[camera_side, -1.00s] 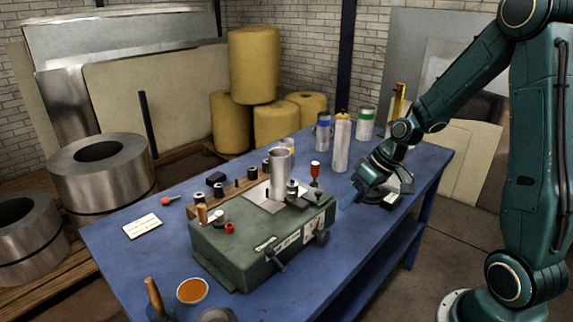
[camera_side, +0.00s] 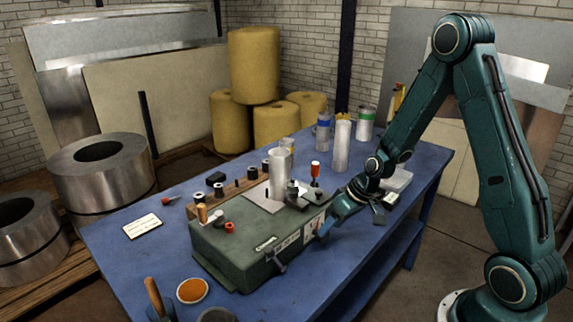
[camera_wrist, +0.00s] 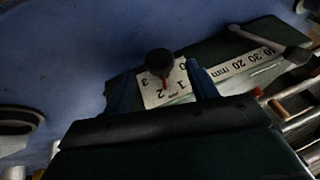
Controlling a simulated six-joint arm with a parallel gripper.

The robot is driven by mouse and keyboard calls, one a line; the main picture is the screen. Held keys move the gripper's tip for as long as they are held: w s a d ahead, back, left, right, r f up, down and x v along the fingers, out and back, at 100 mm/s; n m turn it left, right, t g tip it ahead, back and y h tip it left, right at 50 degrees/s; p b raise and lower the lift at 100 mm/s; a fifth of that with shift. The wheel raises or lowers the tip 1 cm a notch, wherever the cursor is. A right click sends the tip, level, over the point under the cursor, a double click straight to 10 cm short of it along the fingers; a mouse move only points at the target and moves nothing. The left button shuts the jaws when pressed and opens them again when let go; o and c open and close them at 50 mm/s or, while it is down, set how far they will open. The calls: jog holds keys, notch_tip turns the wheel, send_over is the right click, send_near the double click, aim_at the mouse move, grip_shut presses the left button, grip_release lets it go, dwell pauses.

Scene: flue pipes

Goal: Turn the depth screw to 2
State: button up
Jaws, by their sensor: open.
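The depth screw (camera_wrist: 158,61) shows in the wrist view as a round black knob with a red pointer. Its white dial plate (camera_wrist: 152,97) carries the numbers 0 to 3. The pointer reaches down between the 1 and the 2; its exact reading is hard to tell. My gripper (camera_wrist: 160,76) is open, with one blue finger on each side of the knob; I cannot tell whether they touch it. In the side view my gripper (camera_side: 325,230) is at the right end of the green machine (camera_side: 235,250) and hides the knob.
A lever (camera_side: 277,262) sticks out of the machine's front, left of my gripper. A metal pipe (camera_side: 279,175) stands on the machine. A label card (camera_side: 142,226) lies at left.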

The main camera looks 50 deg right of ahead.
jog(key=shift+x, duration=1.75)
jog(key=c, duration=1)
